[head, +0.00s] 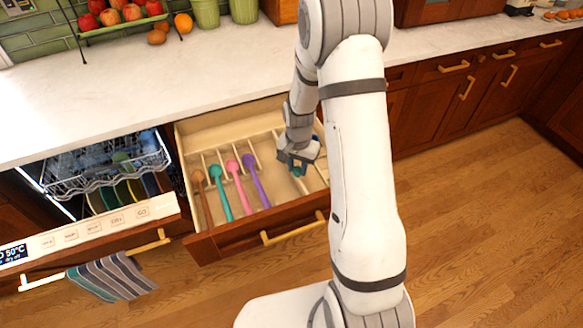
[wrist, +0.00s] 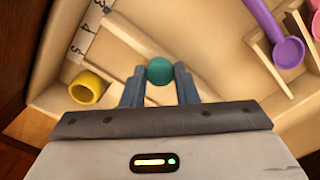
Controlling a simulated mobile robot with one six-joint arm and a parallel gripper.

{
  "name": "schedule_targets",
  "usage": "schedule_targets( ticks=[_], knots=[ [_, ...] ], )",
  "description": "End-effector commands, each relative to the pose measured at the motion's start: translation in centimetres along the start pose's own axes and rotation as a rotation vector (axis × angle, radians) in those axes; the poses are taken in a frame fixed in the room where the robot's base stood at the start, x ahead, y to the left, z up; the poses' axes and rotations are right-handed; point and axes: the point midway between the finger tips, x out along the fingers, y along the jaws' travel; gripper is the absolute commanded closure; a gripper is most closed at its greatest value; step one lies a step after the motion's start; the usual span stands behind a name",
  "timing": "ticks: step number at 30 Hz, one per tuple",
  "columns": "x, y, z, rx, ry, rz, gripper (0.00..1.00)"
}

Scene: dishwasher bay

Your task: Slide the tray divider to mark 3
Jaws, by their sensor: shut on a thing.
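The tray divider (wrist: 130,40) is a pale wooden bar running slantwise across the tray (wrist: 75,15) in the wrist view. A round teal knob (wrist: 160,70) sits by the bar. My gripper (wrist: 160,82) is shut on this knob, one finger on each side. A white scale strip (wrist: 80,42) lies along the tray's left side. Its 4 and 5 are readable; the marks above are partly cut off. The divider's upper end lies near the strip's top, but I cannot tell at which mark. In the head view my gripper (head: 297,168) is down in the open drawer's right part.
Purple (head: 256,180), pink (head: 236,184), teal (head: 221,190) and brown (head: 202,197) utensils lie in slots to the left. An open dishwasher (head: 105,175) stands left of the drawer (head: 225,238).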

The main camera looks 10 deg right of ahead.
Motion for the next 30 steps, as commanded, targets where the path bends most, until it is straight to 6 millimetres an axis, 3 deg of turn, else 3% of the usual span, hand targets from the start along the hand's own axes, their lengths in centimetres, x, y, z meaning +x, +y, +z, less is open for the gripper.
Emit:
schedule_targets(
  ticks=[2, 3, 10, 20, 30],
  knots=[
    [0.0, -0.1, 0.1, -0.006, -0.001, 0.001, 1.0],
    [0.0, -0.1, 0.2, -0.007, -0.002, 0.001, 0.72],
    [0.0, -0.3, 0.3, -0.011, -0.001, 0.001, 0.53],
    [-0.4, -0.3, 0.2, -0.011, 0.001, 0.0, 0.51],
    [-5.5, -0.3, 0.3, -0.011, 0.002, -0.001, 0.51]
  ],
)
